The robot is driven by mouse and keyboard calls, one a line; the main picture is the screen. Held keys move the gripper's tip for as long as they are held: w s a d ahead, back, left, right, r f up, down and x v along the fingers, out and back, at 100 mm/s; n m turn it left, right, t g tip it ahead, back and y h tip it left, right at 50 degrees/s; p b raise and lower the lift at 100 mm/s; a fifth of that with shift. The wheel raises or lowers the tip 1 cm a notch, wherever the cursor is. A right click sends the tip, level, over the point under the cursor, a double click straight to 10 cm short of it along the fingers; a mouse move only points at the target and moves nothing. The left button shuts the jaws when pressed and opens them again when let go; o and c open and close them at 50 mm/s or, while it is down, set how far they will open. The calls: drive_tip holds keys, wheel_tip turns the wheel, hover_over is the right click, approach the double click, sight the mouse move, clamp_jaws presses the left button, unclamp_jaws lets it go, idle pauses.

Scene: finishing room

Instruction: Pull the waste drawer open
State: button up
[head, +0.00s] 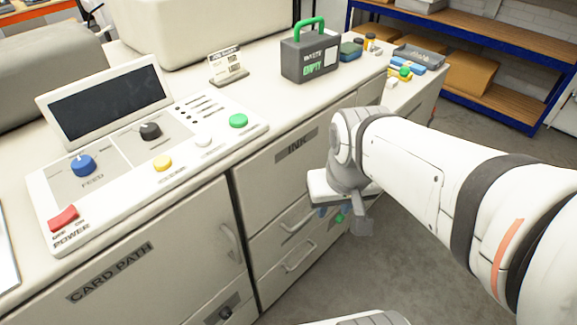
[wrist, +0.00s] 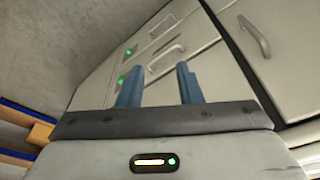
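Below the panel marked INK (head: 296,145), the cabinet front has an upper drawer handle (head: 298,219) and a lower drawer handle (head: 299,258). Both drawers look closed. I can read no waste label on either, so I cannot tell which is the waste drawer. My gripper (head: 327,212) is in front of the right part of this front, partly hidden by its own body. In the wrist view its two blue fingers (wrist: 158,84) stand apart with nothing between them. Drawer handles (wrist: 167,53) show beyond the fingertips, apart from them.
A CARD PATH door (head: 150,270) is left of the drawers. A box marked WASTE EMPTY (head: 310,55), with a green handle, stands on the counter, right of the control panel (head: 145,150). Blue-framed shelves (head: 490,95) stand at back right. The floor (head: 385,262) before the drawers looks clear.

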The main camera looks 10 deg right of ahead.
sight(306, 254)
drive_tip(key=w+a+f+m+g+y+b, duration=0.1)
drive_tip(key=w+a+f+m+y+b, duration=0.2)
drive_tip(key=f+m+b, duration=0.55)
drive_tip(key=w+f+m+g+y+b, duration=0.1)
drive_tip(key=w+f+m+y+b, duration=0.15)
drive_tip(key=f+m+y, duration=0.65)
drive_tip(key=w+a+f+m+g+b, duration=0.1)
drive_tip(key=w+a+f+m+b, duration=0.3)
drive_tip(key=f, duration=0.9)
drive_tip(key=w+d+f+m+t+h+b, duration=0.15)
drive_tip(key=d+f+m+t+b, duration=0.3)
drive_tip(key=f+m, duration=0.45)
drive_tip(key=w+d+f+m+t+b, duration=0.3)
drive_tip(key=d+f+m+t+b, duration=0.15)
drive_tip(key=f+m, duration=0.5)
drive_tip(key=w+d+f+m+t+h+b, duration=0.1)
drive_tip(key=w+d+f+m+t+b, duration=0.3)
drive_tip(key=f+m, duration=0.55)
drive_tip(key=w+a+f+n+b, duration=0.1)
drive_tip(key=w+a, duration=0.1)
drive_tip(key=w+a+f+n+b, duration=0.1)
drive_tip(key=w+f, duration=0.1)
drive_tip(key=shift+w+a+f+n+b, duration=0.1)
drive_tip(key=shift+a+f+n+b, duration=0.05)
drive_tip(key=shift+a+n+b, duration=0.2)
drive_tip(key=shift+c, duration=0.3)
clamp_jaws()
